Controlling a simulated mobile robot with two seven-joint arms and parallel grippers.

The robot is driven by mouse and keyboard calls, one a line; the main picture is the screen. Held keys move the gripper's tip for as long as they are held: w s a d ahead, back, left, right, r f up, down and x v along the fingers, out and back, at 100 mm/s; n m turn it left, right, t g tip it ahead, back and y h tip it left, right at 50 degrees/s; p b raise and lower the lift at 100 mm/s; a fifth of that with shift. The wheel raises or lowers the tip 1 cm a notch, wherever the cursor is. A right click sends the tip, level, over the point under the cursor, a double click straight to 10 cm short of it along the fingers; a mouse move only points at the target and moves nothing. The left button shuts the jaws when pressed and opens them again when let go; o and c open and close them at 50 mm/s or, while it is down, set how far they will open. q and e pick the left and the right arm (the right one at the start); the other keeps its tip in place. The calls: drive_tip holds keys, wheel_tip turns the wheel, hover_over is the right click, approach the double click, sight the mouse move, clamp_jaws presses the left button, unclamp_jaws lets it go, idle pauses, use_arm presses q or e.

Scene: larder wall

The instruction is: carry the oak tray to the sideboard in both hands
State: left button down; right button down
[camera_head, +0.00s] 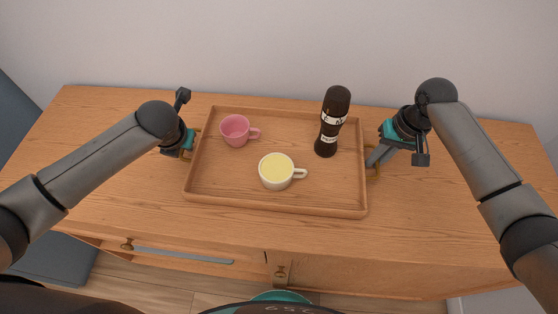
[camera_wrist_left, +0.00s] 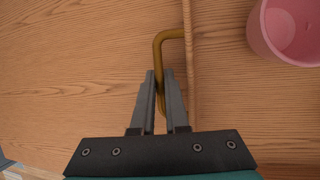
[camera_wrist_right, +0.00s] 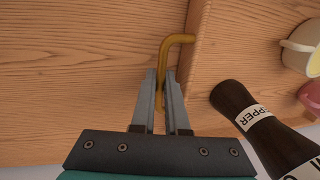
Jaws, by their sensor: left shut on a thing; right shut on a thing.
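The oak tray (camera_head: 240,201) is over the wooden sideboard top (camera_head: 130,210); I cannot tell whether it rests on it or hovers just above. On it are a pink cup (camera_head: 235,130), a cream cup (camera_head: 276,171) with yellow contents, and an upright dark pepper mill (camera_head: 333,121). My left gripper (camera_head: 192,141) is at the tray's left end, shut on the brass handle (camera_wrist_left: 160,50). My right gripper (camera_head: 374,160) is at the right end, shut on the other brass handle (camera_wrist_right: 168,48). The wrist views show both handles between the fingers.
A plain pale wall (camera_head: 300,45) stands close behind the sideboard. The top is clear left and right of the tray. A drawer with a round knob (camera_head: 127,245) is at the front left. Another knob (camera_head: 280,273) shows at front centre.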

use_arm(q)
drive_tip(key=c, duration=0.9)
unclamp_jaws()
use_arm(e)
drive_tip(key=c, duration=0.9)
unclamp_jaws()
use_arm(q)
drive_tip(key=shift+r, duration=0.1)
use_arm(e)
drive_tip(key=shift+r, duration=0.1)
